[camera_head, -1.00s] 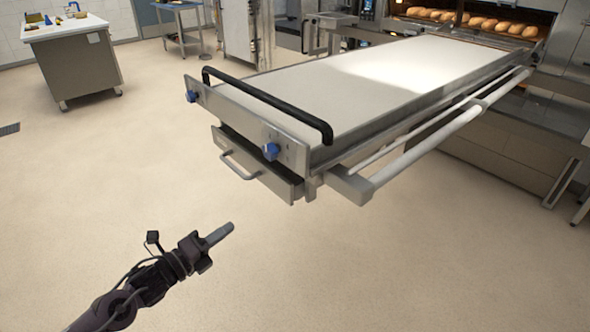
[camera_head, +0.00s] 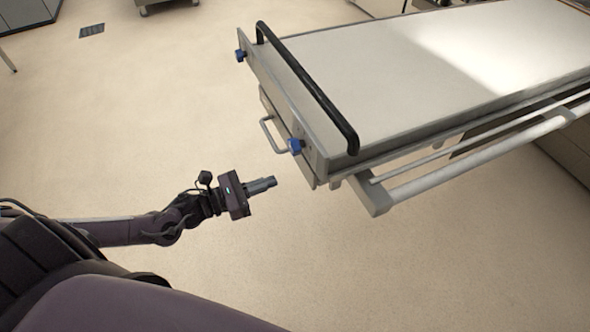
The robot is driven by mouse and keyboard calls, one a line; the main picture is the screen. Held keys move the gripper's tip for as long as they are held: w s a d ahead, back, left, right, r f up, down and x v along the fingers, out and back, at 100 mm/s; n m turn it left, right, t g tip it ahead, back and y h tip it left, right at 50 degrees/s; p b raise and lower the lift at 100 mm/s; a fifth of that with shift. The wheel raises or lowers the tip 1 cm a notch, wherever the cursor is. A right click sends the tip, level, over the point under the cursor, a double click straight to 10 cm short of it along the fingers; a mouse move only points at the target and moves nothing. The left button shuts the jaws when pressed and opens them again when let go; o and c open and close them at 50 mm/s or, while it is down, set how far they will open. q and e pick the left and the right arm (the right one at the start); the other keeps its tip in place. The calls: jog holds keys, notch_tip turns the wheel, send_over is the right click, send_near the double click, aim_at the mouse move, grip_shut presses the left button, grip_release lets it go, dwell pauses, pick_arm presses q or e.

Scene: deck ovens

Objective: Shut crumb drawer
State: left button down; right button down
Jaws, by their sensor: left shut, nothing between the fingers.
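The crumb drawer (camera_head: 304,161) is a steel drawer under the front end of the long loader table. Its front shows only in part below the end plate, with a grey bar handle (camera_head: 268,136) sticking out to the left. How far it stands out is hard to tell from this angle. My left gripper (camera_head: 274,183) is shut and empty, pointing right, just left of the drawer's lower edge and below the handle. It looks apart from the drawer. My right gripper is not in view.
The loader table (camera_head: 430,75) has a pale top, a black push bar (camera_head: 310,85) and blue knobs (camera_head: 295,146) at its front end. A white side rail (camera_head: 480,157) runs along its near side. The floor around is clear, with a drain grate (camera_head: 91,30) at upper left.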

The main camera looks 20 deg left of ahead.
aim_at(305, 169)
pick_arm(q)
jog(key=p+x, duration=0.1)
jog(key=x, duration=0.5)
jog(key=shift+w+d+r, duration=0.1)
jog(key=shift+w+d+p, duration=0.3)
jog(key=shift+w+d, duration=0.1)
jog(key=shift+w, duration=0.1)
jog(key=shift+w+d+f, duration=0.1)
jog(key=shift+f, duration=0.1)
jog(key=b+x, duration=0.2)
jog(key=x, duration=0.2)
jog(key=shift+b, duration=0.35)
jog(key=shift+r, duration=0.15)
